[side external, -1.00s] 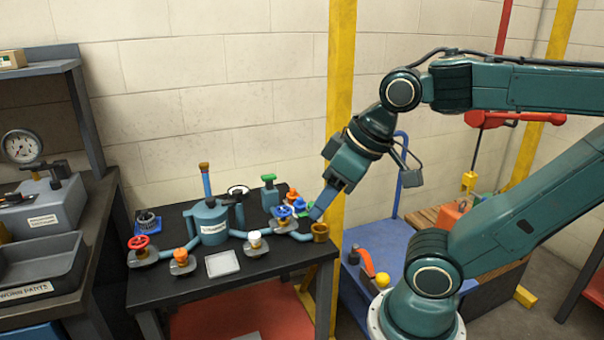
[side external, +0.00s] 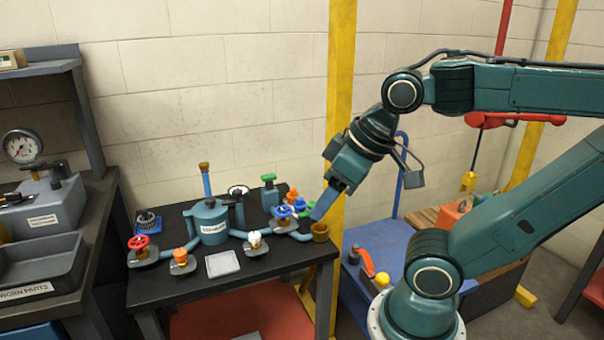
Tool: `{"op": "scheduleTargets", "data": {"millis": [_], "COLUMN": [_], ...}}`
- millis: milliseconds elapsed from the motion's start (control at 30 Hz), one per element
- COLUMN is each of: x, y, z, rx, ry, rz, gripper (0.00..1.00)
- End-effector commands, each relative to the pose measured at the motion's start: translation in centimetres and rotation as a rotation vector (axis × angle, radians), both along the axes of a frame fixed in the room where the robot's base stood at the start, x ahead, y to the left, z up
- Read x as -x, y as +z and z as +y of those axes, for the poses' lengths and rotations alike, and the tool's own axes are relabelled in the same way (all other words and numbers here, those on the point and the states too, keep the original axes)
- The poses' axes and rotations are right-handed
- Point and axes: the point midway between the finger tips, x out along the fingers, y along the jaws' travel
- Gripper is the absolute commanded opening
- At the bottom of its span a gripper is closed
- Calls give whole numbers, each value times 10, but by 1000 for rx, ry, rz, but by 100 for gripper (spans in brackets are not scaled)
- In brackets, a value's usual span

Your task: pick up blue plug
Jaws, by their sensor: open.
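A small blue plug (side external: 299,202) stands in a cluster at the back right of the black bench, partly hidden by its neighbours. An orange plug (side external: 292,194) is just behind it and a green one (side external: 309,208) is at its right. My gripper (side external: 318,215) points down and left, with its tip just right of the cluster. I see no plug held in it. The finger gap is too small to make out, and I cannot tell whether the tip touches the green plug.
A blue handwheel valve (side external: 283,212) stands just left of the cluster. A brown cup (side external: 320,232) is below my gripper tip. A blue tank with pipes (side external: 208,222) fills the bench middle. A yellow post (side external: 340,90) rises behind my gripper. A white tray (side external: 222,263) lies in front.

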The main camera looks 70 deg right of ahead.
Motion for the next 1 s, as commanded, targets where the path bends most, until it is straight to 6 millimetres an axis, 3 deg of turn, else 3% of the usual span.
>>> {"op": "scheduleTargets", "data": {"millis": [167, 200, 633, 833, 1000], "x": [0, 0, -4, -22, -50], "y": [0, 0, 3, 12, 22], "z": [0, 0, -2, -10, -24], "rx": [0, 0, -3, -14, -34], "ry": [0, 0, -13, -73, -162], "rz": [0, 0, 5, 31, 67], "gripper": [50, 58, 58, 58, 58]}}
